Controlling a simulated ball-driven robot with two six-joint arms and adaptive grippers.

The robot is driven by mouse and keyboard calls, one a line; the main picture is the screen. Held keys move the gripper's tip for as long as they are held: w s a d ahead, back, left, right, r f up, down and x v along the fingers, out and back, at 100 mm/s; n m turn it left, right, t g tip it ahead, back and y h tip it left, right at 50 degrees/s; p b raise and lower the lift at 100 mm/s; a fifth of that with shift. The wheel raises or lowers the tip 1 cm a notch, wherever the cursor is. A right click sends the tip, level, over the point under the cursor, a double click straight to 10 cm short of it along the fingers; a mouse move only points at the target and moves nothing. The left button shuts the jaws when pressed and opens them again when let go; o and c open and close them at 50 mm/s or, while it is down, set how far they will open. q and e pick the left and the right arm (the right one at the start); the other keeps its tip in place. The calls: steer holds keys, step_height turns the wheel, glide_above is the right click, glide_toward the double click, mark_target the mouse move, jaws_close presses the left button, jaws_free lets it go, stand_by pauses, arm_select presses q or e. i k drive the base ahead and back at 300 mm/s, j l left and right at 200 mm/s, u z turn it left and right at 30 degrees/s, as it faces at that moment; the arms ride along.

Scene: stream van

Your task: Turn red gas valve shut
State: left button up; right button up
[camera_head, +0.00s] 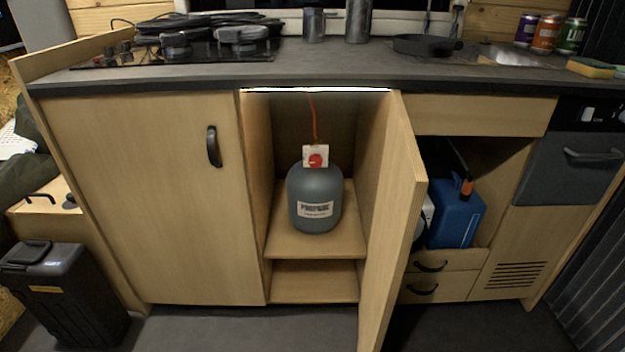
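The red gas valve (315,160) is a small round red knob on a white square plate, at the top of a grey propane bottle (314,185). The bottle stands upright on a shelf (290,243) inside the open middle cupboard. A red hose (313,118) rises from the valve to the top of the cupboard. The knob is too small to tell which way it is turned. Neither of my grippers is in view.
The cupboard door (398,215) stands open towards me, on the right of the opening. A closed door with a black handle (214,146) is on the left. A black canister (62,295) stands on the floor at left. A blue container (456,215) sits in the right compartment. The floor in front is clear.

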mark_target(315, 160)
steer(key=i+j, duration=0.15)
steer(key=j, duration=0.25)
steer(key=i+j, duration=0.2)
steer(key=j, duration=0.15)
steer(key=i+j, duration=0.15)
steer(key=j, duration=0.25)
steer(key=z, duration=0.05)
